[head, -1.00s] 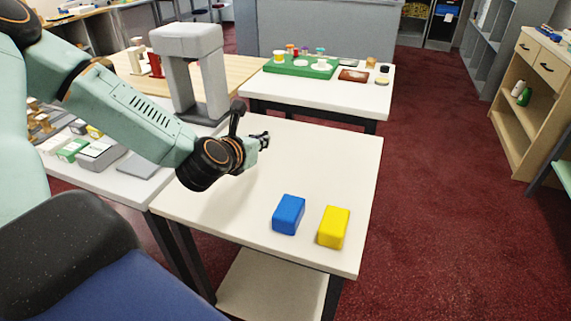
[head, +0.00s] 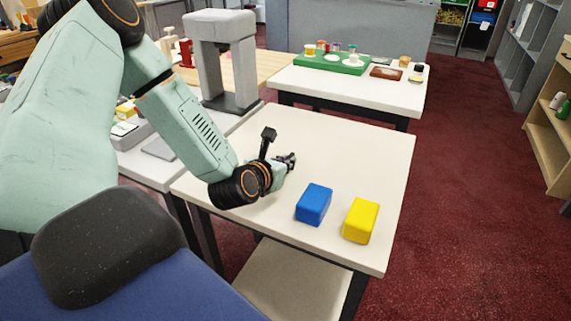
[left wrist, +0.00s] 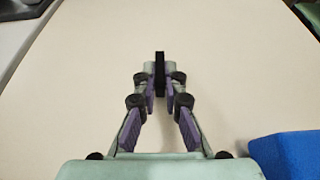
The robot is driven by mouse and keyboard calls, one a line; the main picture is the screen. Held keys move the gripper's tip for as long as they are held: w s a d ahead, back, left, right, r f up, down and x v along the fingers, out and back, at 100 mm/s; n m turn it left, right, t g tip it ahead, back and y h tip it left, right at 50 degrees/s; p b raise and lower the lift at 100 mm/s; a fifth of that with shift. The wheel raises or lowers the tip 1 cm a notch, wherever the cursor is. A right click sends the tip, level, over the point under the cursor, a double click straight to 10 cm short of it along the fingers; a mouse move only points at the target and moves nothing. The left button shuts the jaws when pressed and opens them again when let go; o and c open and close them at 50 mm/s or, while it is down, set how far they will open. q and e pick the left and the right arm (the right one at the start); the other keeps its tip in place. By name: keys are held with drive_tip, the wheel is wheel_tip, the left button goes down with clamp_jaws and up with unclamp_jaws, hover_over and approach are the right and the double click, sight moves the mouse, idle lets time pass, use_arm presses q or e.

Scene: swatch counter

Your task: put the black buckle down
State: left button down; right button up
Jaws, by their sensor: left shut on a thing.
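The black buckle (left wrist: 160,75) shows in the left wrist view as a thin dark upright piece between the fingertips. My left gripper (left wrist: 160,84) is shut on it over the pale table top. In the head view my left gripper (head: 287,161) is above the near white table (head: 340,155), left of and behind the blue block. The buckle is too small to make out clearly there. I cannot tell whether the buckle touches the table. My right gripper is not in view.
A blue block (head: 313,204) and a yellow block (head: 360,220) stand near the table's front right; the blue one also shows in the left wrist view (left wrist: 290,155). A grey arch-shaped machine (head: 222,60) stands behind left. The table's middle and back are clear.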

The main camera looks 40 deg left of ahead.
use_arm(q)
drive_tip(key=shift+s+a+b, duration=0.15)
drive_tip(key=shift+s+b, duration=0.2)
drive_tip(key=shift+b, duration=0.05)
drive_tip(key=c, duration=1.5)
unclamp_jaws()
drive_tip(key=shift+w+f, duration=0.2)
drive_tip(key=shift+w, duration=0.1)
drive_tip(key=shift+o, duration=0.3)
drive_tip(key=shift+s+r, duration=0.15)
drive_tip(key=shift+s, duration=0.05)
